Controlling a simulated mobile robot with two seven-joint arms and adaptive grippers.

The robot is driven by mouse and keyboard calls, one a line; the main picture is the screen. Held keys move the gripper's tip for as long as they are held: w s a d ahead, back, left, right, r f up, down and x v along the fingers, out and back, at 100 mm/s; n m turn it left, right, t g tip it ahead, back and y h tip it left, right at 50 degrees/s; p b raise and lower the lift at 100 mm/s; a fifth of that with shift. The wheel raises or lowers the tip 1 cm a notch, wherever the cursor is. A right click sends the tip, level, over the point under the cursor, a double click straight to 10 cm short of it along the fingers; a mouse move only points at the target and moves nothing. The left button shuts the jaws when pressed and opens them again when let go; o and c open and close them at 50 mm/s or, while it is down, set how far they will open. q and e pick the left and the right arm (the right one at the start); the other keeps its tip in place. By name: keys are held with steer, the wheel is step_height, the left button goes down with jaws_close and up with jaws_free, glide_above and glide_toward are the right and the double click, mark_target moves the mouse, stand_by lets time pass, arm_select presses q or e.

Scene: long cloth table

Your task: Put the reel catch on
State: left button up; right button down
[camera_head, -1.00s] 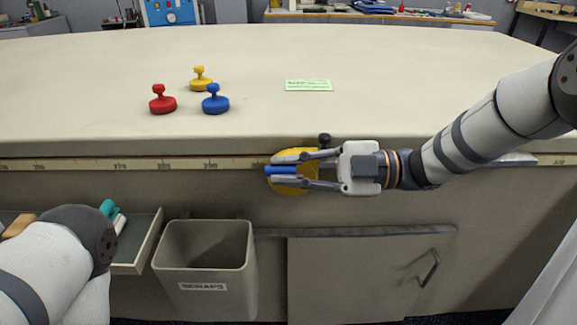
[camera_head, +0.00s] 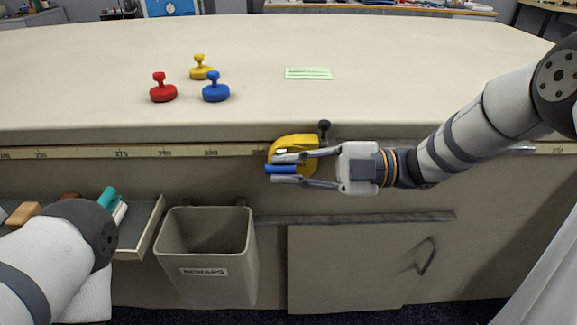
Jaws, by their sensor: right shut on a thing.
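A yellow reel (camera_head: 292,142) sits at the table's front edge, against the tape rule strip. A dark knob (camera_head: 324,127) stands at its right. My right gripper (camera_head: 283,169) reaches in from the right and is shut on a small blue piece (camera_head: 279,169) in front of the lower part of the reel. I cannot tell whether the blue piece is the reel catch or how it joins the reel. The fingers hide part of the reel. My left arm is at the lower left; its gripper is not in view.
Red (camera_head: 163,92), blue (camera_head: 215,91) and yellow (camera_head: 201,72) knobbed weights and a green card (camera_head: 308,73) lie on the table (camera_head: 420,75). Below are a scraps bin (camera_head: 207,283), an open drawer (camera_head: 150,228) with several items, and a cabinet door (camera_head: 350,270).

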steer(key=shift+s+f, duration=0.15)
steer(key=shift+s, duration=0.05)
steer(key=c, duration=1.6)
jaws_free()
steer(key=shift+o, duration=0.2)
steer(key=shift+d, duration=0.25)
steer(key=d, duration=1.1)
steer(key=shift+d, duration=0.25)
